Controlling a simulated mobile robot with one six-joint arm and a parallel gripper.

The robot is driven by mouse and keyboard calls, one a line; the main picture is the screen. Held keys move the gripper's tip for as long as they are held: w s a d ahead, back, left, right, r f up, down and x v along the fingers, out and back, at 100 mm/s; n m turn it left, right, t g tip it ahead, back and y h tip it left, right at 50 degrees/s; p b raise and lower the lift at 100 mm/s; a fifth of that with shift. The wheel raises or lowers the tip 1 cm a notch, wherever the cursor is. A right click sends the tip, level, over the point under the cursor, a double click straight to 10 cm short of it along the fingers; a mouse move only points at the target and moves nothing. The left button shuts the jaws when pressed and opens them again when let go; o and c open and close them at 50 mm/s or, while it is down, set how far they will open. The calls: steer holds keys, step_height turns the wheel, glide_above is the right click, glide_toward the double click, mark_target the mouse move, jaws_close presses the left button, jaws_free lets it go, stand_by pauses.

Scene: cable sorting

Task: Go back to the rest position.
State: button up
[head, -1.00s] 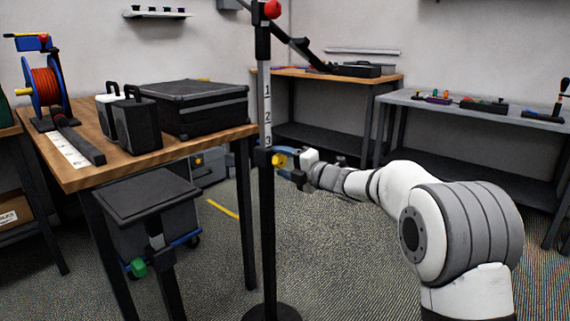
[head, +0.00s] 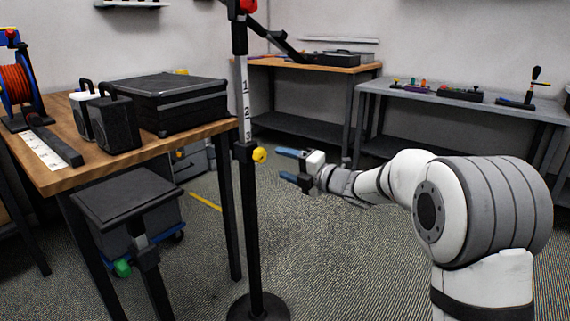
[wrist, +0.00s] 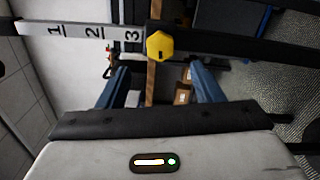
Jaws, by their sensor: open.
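My gripper (head: 287,164) is open and empty in the head view, with its blue fingers pointing left. It stands just right of a black upright stand (head: 250,225), apart from it. A yellow knob (head: 260,155) sits on the stand below a white scale (head: 245,98) marked 1, 2, 3. In the wrist view, the blue fingers (wrist: 158,88) are spread, and the yellow knob (wrist: 160,46) shows beyond them, between their tips. The scale (wrist: 85,38) runs to the left of the knob there.
A wooden table (head: 190,142) at left bears a black case (head: 168,104), two small boxes and an orange cable reel (head: 17,85). A wheeled bin (head: 128,215) stands below. Benches (head: 460,98) line the back. The carpet right of the stand is clear.

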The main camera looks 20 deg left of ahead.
steer(key=w+d+r+m+t+h+p, duration=0.2)
steer(key=d+r+m+t+h+p, duration=0.4)
steer(key=d+r+m+p, duration=0.5)
steer(key=s+d+r+m+h+p, duration=0.3)
steer(key=d+r+m+h+p, duration=0.15)
steer(key=d, duration=0.25)
steer(key=s+d+r+m+h+p, duration=0.3)
steer(key=d+r+m+p, duration=0.1)
steer(key=d+p, duration=0.15)
steer(key=s+d+r+m+g+h+p, duration=0.2)
steer(key=s+d+m+p, duration=0.25)
steer(key=s, duration=0.25)
steer(key=s+d+r+m+g+h+p, duration=0.25)
steer(key=s+d+m+p, duration=0.2)
steer(key=s, duration=0.25)
steer(key=s+r+m+g+y+p, duration=0.1)
steer(key=s+m+g+p, duration=0.4)
steer(key=s, duration=1.1)
steer(key=d+p, duration=0.1)
steer(key=p, duration=0.2)
steer(key=shift+s+r+g, duration=0.15)
steer(key=shift+s+g, duration=0.1)
steer(key=shift+g, duration=0.1)
